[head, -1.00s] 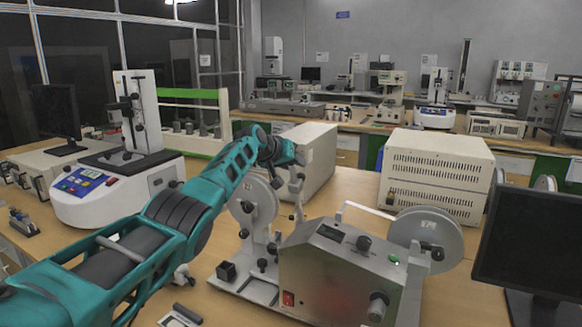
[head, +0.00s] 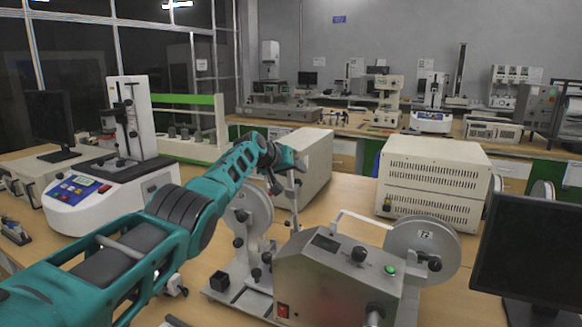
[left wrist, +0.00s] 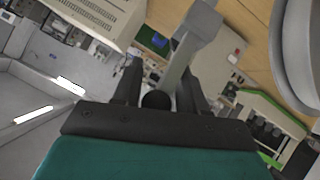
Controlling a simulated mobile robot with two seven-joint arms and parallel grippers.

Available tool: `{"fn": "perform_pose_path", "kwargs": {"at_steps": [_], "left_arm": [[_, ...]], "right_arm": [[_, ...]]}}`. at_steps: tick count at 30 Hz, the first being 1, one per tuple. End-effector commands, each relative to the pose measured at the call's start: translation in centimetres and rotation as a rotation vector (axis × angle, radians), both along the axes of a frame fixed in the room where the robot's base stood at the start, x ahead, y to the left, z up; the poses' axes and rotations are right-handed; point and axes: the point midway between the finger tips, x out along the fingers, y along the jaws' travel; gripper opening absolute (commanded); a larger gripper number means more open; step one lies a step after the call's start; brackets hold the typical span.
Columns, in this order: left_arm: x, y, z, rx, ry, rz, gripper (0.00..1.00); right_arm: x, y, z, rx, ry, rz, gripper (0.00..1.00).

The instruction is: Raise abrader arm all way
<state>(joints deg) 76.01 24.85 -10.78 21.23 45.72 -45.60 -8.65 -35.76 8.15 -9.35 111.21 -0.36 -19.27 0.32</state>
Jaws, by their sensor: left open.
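The abrader (head: 340,285) is a grey metal box with a small display, knobs, a red switch and a lit green button. A reel (head: 425,250) is on its right and another (head: 250,215) on its left. A slim pale arm (head: 293,205) with dark knobs stands upright at the left reel. My left gripper (head: 277,184) is at the top of this arm. In the left wrist view, its dark fingers (left wrist: 160,90) are apart, with a grey bar (left wrist: 183,60) and a round black knob (left wrist: 157,99) between them. Contact cannot be told. My right gripper is not in view.
A beige vented box (head: 433,180) and another pale box (head: 305,165) stand behind the abrader. A monitor (head: 530,255) is close on the right. A white test machine (head: 110,205) stands left. Some bare tabletop (head: 350,190) shows between the boxes.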

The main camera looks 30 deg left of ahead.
Motion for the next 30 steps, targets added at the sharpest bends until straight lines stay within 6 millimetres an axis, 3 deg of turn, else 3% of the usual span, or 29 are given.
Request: {"fn": "perform_pose_path", "kwargs": {"at_steps": [4,17,30], "left_arm": [[0.0,-0.2,-0.2,-0.002,0.004,-0.003,0.53],[-0.3,0.3,0.5,0.003,-0.004,0.002,0.53],[-3.0,0.4,2.1,0.004,-0.005,0.0,0.53]], "right_arm": [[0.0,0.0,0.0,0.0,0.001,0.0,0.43],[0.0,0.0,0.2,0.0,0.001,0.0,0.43],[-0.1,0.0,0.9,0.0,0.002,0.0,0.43]]}}
